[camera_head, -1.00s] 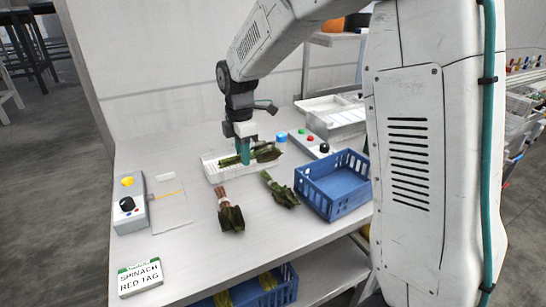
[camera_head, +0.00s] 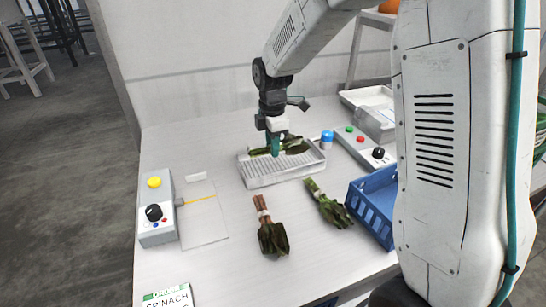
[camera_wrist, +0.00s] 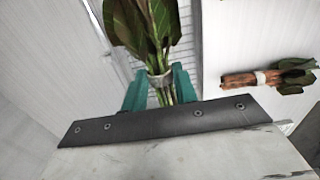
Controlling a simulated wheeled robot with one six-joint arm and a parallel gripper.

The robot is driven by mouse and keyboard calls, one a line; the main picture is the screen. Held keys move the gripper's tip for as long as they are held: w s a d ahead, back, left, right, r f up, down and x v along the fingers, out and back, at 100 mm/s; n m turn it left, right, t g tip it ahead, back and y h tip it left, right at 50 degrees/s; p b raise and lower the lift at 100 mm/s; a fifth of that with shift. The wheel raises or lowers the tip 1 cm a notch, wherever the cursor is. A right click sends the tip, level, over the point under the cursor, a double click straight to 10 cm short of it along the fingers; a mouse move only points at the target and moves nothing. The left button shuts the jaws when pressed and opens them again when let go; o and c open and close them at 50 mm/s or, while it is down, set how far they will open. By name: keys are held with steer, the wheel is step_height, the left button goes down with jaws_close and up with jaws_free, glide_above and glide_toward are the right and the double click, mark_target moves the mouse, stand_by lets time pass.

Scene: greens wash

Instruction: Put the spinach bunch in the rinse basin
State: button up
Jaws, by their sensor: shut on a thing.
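My gripper (camera_head: 276,150) has teal fingers and is shut on a leafy green bunch (camera_head: 293,146) at or just above a white ribbed tray (camera_head: 265,182). In the wrist view the fingers close on the green stems of the bunch (camera_wrist: 148,25), beside a pale band. I cannot tell whether it touches the tray. A reddish-stemmed bunch (camera_head: 270,236) with a pale band and a green-stemmed bunch (camera_head: 328,205) lie on the table in front. A sign (camera_head: 167,300) at the front left reads "SPINACH"; its lower line is cut off. I cannot tell which container is the rinse basin.
A blue crate (camera_head: 373,208) stands at the right. White trays (camera_head: 372,108) stand at the back right, behind a control box (camera_head: 362,145) and a blue-capped item (camera_head: 327,140). Another control box (camera_head: 157,208) is at the left. The table's front middle is mostly free.

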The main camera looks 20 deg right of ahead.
mark_target(272, 167)
steer(key=shift+f, duration=2.25)
steer(key=shift+f, duration=0.15)
steer(key=o, duration=1)
